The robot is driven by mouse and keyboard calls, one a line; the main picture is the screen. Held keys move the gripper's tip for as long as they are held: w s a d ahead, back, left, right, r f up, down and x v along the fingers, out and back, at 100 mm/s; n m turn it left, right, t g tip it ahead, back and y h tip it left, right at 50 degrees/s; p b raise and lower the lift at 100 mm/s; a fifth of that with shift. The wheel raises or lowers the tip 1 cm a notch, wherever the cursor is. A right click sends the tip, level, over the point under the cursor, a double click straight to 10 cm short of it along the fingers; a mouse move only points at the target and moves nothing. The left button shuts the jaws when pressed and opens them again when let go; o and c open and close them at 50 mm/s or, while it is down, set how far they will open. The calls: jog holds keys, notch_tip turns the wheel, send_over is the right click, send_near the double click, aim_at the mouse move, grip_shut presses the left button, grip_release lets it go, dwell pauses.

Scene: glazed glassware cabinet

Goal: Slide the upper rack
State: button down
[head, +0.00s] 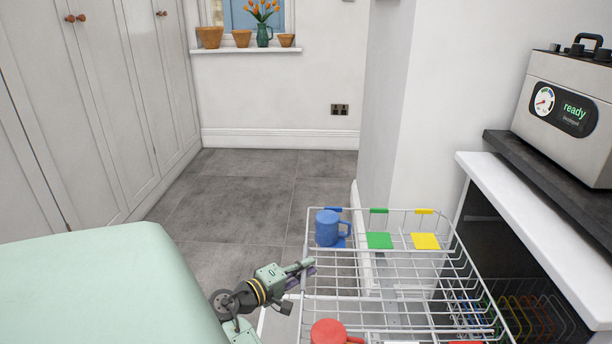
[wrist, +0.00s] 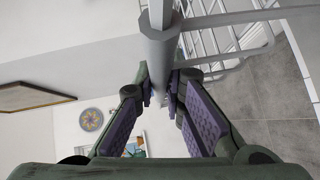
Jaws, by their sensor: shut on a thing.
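The upper rack (head: 468,258) is a white wire rack standing out beside the worktop, in the lower right of the head view. My gripper (head: 303,268) is at its left edge. In the wrist view my gripper (wrist: 160,90) has its purple-padded fingers closed around a grey bar (wrist: 157,50), which appears to be the rack's handle. A blue mug (head: 327,228) stands in the rack's far left corner, and a red mug (head: 330,332) stands near its close left side, cut off by the frame. Part of the rack's near end is out of view.
Green (head: 379,240) and yellow (head: 426,241) squares lie at the rack's far end. Coloured wire holders (head: 520,312) show in the dark opening below. Grey floor (head: 225,205) is clear beyond.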

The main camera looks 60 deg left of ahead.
jog(key=c, duration=1.9)
grip_release()
jog(key=shift+s+a, duration=0.25)
jog(key=shift+s, duration=0.05)
jog(key=shift+c, duration=0.2)
jog(key=shift+o, duration=1.4)
jog(key=shift+w, duration=0.1)
jog(key=shift+d, duration=0.1)
jog(key=s+d+r, duration=0.1)
jog(key=s, duration=1)
jog(key=shift+s+d+r, duration=0.3)
jog(key=shift+s+r, duration=0.05)
jog(key=shift+s, duration=0.05)
